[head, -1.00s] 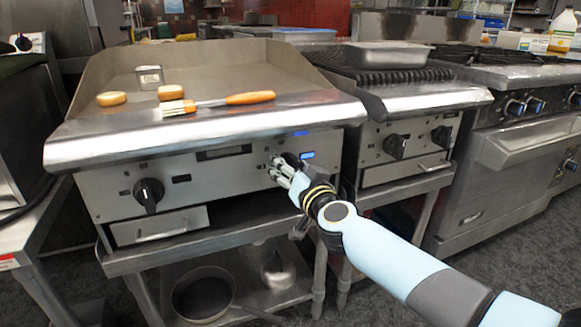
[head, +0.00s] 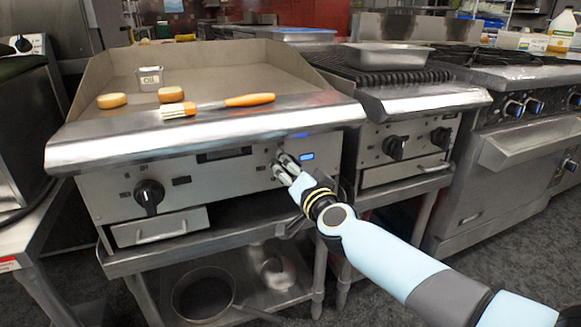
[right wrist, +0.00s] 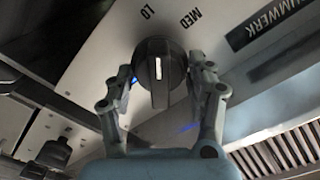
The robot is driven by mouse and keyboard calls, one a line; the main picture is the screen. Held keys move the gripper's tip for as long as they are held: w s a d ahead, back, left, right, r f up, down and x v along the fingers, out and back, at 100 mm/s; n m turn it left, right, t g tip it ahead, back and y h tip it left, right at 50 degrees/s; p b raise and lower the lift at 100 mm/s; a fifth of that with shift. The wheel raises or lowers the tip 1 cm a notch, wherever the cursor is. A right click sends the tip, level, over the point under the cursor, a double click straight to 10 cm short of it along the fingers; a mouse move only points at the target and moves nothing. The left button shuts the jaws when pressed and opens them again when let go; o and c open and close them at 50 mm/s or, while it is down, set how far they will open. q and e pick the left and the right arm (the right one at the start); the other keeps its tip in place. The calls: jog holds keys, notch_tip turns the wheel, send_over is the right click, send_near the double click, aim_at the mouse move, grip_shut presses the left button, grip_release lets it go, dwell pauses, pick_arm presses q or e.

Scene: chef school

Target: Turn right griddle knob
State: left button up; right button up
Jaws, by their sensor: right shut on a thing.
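The griddle (head: 205,127) stands in the middle of the head view. Its right knob (right wrist: 160,72) is black and round with a white pointer line, and it shows clearly in the right wrist view. The LO and MED labels are printed on the panel beyond it. My right gripper (head: 283,166) reaches the right end of the griddle's front panel and mostly hides this knob in the head view. In the right wrist view the two fingers of the gripper (right wrist: 166,84) are closed on opposite sides of the knob. My left gripper is in neither view.
The griddle's left knob (head: 149,195) is free. A brush (head: 220,104), buns (head: 112,100) and a small metal tin (head: 150,77) sit on the griddle top. A pan (head: 204,294) lies on the shelf below. A charbroiler (head: 425,96) stands close on the right.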

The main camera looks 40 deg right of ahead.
jog(key=m, duration=0.2)
jog(key=shift+f+m, duration=0.15)
jog(key=shift+m, duration=0.25)
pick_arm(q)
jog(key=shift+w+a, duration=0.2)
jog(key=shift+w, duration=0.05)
pick_arm(e)
jog(key=m, duration=0.4)
jog(key=shift+s+d+f+m, duration=0.1)
jog(key=shift+f+m, duration=0.05)
jog(key=shift+m, duration=0.25)
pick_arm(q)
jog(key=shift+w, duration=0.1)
pick_arm(e)
jog(key=o, duration=0.8)
jog(key=v, duration=1.2)
